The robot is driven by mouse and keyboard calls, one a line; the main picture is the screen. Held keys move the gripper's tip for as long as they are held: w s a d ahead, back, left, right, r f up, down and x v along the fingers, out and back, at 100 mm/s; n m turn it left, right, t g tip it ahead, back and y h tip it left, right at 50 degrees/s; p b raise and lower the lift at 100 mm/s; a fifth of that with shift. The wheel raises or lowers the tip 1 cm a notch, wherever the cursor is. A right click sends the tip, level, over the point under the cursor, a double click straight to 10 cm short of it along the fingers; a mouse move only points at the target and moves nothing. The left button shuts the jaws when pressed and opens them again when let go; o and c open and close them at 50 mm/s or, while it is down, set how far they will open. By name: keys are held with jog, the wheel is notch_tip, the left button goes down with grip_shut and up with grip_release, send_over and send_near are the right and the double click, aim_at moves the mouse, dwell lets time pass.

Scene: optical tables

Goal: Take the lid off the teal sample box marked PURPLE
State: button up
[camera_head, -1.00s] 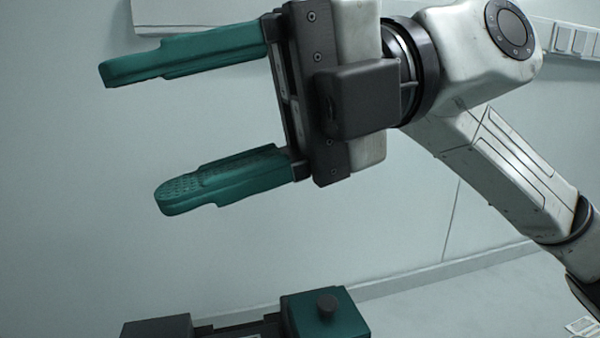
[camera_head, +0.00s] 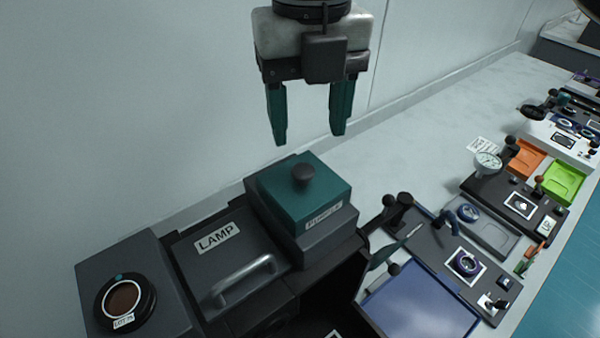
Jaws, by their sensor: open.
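Left of the box is a dark unit marked LAMP (camera_head: 217,238) with a metal handle (camera_head: 243,282). A round port (camera_head: 125,298) is at far left. A black lever (camera_head: 398,205) and a blue panel (camera_head: 420,305) are on the right. The wall is behind.

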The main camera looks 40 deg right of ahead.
aim_at(303, 169)
jog(key=shift+s+a+f+p, duration=0.15)
jog(key=shift+f+p, duration=0.15)
jog(key=shift+f, duration=0.7)
jog(key=shift+w+a+f+p, duration=0.15)
jog(key=shift+f+p, duration=0.2)
jog(key=shift+f, duration=0.65)
jog(key=shift+s+a+f+p, duration=0.15)
jog(key=shift+f+p, duration=0.15)
jog(key=shift+f, duration=0.7)
grip_shut()
notch_tip(303, 169, up, 10)
jog(key=b, duration=0.2)
